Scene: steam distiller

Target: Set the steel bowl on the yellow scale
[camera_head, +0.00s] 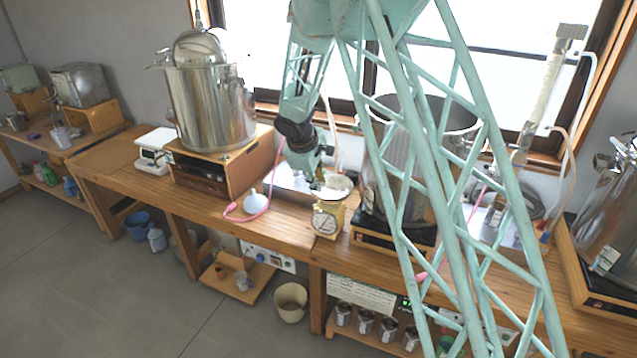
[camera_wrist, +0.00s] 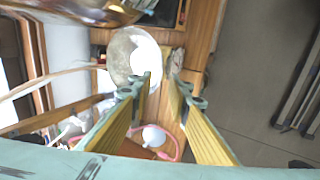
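The yellow scale (camera_head: 327,220) stands on the wooden bench in the head view, its round dial facing the room. A shallow round steel bowl (camera_head: 338,188) sits on top of it. The bowl looks level, but my gripper hides part of it. In the wrist view the bowl (camera_wrist: 122,52) shows just beyond my fingertips, with part of the scale (camera_wrist: 176,62) beside it. My gripper (camera_head: 317,187) is just above the bowl's left side. In the wrist view its two yellow-padded fingers (camera_wrist: 160,82) are apart with nothing between them.
A big steel pot (camera_head: 400,150) stands close behind on the right, and a steel boiler (camera_head: 210,105) on the left. The bench front (camera_head: 290,228) has some free room.

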